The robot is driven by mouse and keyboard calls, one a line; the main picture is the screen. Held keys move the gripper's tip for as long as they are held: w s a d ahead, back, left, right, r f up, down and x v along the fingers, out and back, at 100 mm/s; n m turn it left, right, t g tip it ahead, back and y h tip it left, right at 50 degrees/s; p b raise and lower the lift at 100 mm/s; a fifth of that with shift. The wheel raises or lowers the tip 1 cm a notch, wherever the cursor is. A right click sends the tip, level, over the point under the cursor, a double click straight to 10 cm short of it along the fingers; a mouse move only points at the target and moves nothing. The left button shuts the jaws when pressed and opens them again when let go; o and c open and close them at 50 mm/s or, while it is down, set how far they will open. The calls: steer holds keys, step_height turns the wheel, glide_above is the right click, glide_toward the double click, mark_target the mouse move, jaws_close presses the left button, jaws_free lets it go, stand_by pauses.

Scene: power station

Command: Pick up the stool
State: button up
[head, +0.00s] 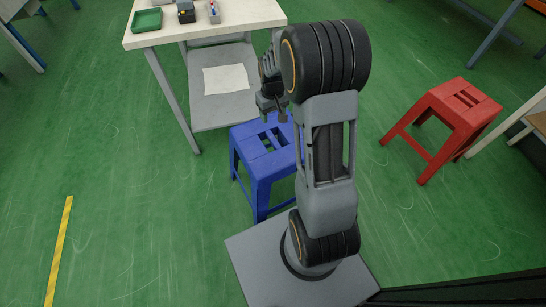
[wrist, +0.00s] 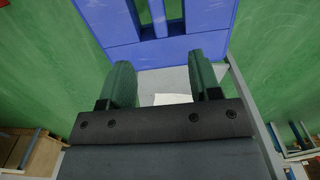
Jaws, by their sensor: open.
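A blue stool (head: 266,153) with slots in its seat stands upright on the floor, in front of the table and close to my base. A red stool (head: 450,117) of the same kind stands apart at the right. My gripper (head: 272,112) is just over the far part of the blue stool's seat in the head view. In the wrist view, its two fingers (wrist: 162,76) are wide apart with nothing between them. The blue seat (wrist: 130,28) fills the top of that view, beyond the fingertips. I cannot tell whether they touch it. My arm hides part of the blue stool's right side.
A pale table (head: 225,18) with a green tray (head: 147,20) and small items stands behind the blue stool. Its grey lower shelf (head: 212,108) holds a white sheet (head: 226,79). A yellow floor line (head: 60,250) runs at the left. The green floor at the left is clear.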

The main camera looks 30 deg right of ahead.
steer(key=b, duration=0.3)
glide_above(273, 139)
step_height(273, 139, down, 10)
steer(key=shift+d+r, duration=0.1)
steer(key=shift+r, duration=0.05)
steer(key=shift+f+b, duration=1.85)
steer(key=shift+f, duration=1.55)
jaws_close()
steer(key=shift+r, duration=0.15)
